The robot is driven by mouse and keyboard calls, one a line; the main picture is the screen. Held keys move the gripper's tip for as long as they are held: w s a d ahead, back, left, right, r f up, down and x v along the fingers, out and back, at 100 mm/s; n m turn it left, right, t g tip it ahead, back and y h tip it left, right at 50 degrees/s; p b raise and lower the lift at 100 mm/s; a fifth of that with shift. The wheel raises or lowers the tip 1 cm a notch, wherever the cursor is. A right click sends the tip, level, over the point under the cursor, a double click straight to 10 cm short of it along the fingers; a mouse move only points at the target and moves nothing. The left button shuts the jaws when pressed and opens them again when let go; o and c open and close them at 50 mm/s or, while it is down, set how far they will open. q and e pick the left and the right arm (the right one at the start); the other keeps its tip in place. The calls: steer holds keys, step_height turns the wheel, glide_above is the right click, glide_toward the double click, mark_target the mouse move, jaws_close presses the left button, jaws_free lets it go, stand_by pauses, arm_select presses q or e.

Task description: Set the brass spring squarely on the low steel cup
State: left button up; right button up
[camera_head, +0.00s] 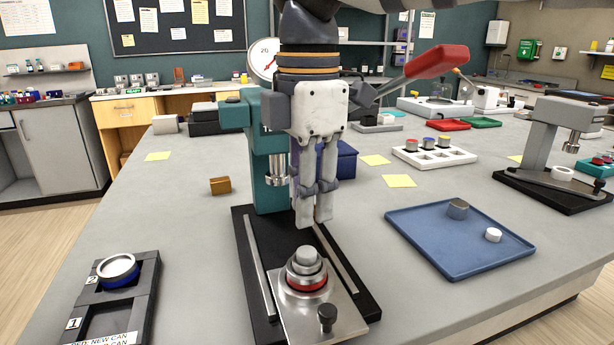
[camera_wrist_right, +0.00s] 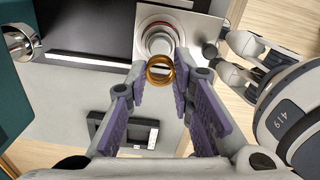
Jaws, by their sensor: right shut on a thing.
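My right gripper (camera_head: 313,220) hangs from above in the middle of the head view, fingers pointing down. In the right wrist view its purple-padded fingers (camera_wrist_right: 160,82) are shut on the brass spring (camera_wrist_right: 160,70), seen end-on as a gold ring. The spring cannot be made out in the head view. Below stands a stepped round steel piece (camera_head: 306,267) with a red band, apparently the low steel cup, also in the wrist view (camera_wrist_right: 159,42). The spring is above and apart from it. What seems my left gripper (camera_wrist_right: 228,57) shows in the wrist view, fingers apart.
The cup stands on a steel plate (camera_head: 335,322) with a black knob (camera_head: 327,318), under the teal press (camera_head: 270,182) with its red-handled lever (camera_head: 437,60). A blue tray (camera_head: 420,240) lies right, a black numbered rack (camera_head: 140,290) left.

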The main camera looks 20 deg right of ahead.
mark_target(307, 251)
steer(key=shift+f, duration=1.5)
steer(key=shift+f, duration=1.1)
steer(key=o, duration=0.9)
steer(key=shift+c, duration=0.2)
steer(key=shift+r, duration=0.1)
step_height(307, 251, up, 12)
steer(key=shift+f, duration=0.1)
